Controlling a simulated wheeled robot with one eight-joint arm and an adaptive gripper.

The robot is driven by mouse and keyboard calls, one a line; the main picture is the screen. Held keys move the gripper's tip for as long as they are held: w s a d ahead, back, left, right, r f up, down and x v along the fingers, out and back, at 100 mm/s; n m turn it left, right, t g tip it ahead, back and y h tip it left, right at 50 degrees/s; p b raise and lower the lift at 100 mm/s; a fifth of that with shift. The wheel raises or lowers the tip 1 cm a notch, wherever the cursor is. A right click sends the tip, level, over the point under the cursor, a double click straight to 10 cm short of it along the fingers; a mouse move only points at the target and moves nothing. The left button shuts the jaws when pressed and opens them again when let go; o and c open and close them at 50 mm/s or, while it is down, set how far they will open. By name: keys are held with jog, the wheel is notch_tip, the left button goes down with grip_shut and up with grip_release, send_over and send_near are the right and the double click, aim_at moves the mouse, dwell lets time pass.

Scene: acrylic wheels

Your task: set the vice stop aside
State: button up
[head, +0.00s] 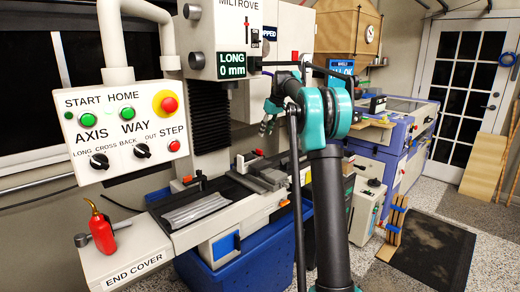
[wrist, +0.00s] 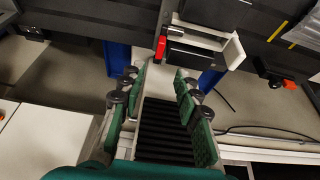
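A grey machine vice (head: 262,180) sits on the mill's table, left of my arm. In the wrist view, a pale block with a dark top (wrist: 205,38) is beyond my fingertips, with a small red piece (wrist: 161,47) at its left side. I cannot tell for sure which part is the vice stop. My gripper (wrist: 157,85) is open, with green-padded fingers spread apart and nothing between them. In the head view, my gripper (head: 267,120) is up beside the mill's column, above the vice and apart from it.
A red oil bottle (head: 101,228) stands on the end cover (head: 135,262) at the lower left. A grey ribbed sheet (head: 195,211) lies on the mill table. The control panel (head: 125,132) hangs at the left. Black ribbed bellows (wrist: 165,128) show below my fingers.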

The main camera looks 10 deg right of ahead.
aim_at(259, 150)
jog(key=x, duration=1.1)
jog(key=shift+s+d, duration=0.1)
grip_shut()
